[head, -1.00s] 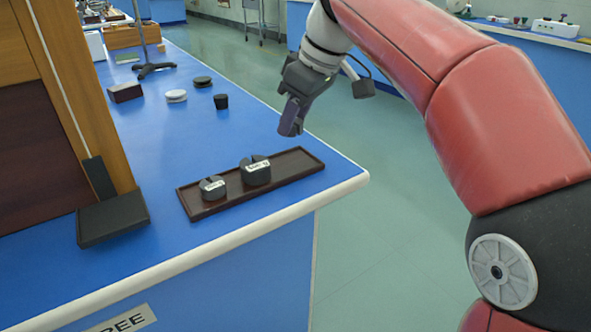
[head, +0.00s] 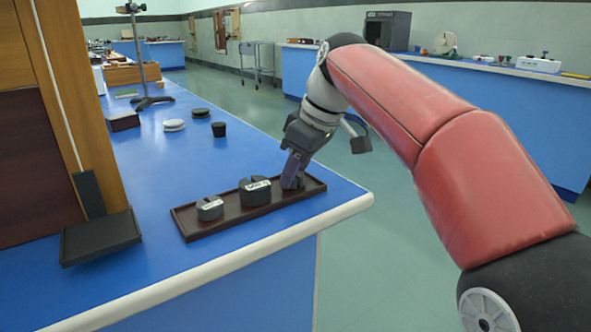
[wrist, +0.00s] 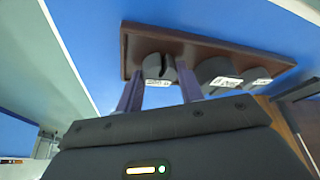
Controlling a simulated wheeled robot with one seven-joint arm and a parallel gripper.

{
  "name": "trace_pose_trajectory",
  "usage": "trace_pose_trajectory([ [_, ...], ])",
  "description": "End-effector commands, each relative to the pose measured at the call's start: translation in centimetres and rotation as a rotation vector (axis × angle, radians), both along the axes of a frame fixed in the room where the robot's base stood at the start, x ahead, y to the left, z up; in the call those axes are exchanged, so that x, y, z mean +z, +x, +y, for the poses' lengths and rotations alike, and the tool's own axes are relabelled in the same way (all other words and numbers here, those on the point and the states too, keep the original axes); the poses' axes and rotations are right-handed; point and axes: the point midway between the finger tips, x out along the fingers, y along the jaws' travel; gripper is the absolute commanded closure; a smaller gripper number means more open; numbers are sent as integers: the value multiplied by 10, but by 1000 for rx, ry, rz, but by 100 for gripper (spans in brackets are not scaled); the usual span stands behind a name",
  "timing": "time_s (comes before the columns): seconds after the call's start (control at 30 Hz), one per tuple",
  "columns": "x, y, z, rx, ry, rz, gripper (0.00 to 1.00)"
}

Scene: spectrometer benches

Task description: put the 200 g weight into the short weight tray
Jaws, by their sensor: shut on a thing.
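A dark brown oblong tray (head: 230,215) lies on the blue bench near its front right corner. It also shows in the wrist view (wrist: 126,50). My gripper (head: 291,184) reaches down into the tray's right end. In the wrist view its fingers (wrist: 160,74) are shut on a dark slotted weight (wrist: 160,63) whose label seems to read 200 g. My gripper hides this weight in the head view. Two other labelled slotted weights stand in the tray: a middle, larger one (head: 256,194) beside my gripper and a smaller one (head: 210,210) at the left.
Behind are a black stopper-like piece (head: 218,129), a white disc (head: 174,125), a dark box (head: 123,121) and a stand (head: 150,100). The bench edge (head: 345,210) is close at right.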

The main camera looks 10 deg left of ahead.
Motion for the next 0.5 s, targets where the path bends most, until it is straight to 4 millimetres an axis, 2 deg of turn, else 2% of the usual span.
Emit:
trace_pose_trajectory([
  [0.03,-1,0,0,0,0,0,60],
  [0.1,-1,0,0,0,0,0,54],
  [0.37,0,0,0,0,0,0,54],
  [0.5,12,0,-3,0,0,-1,54],
])
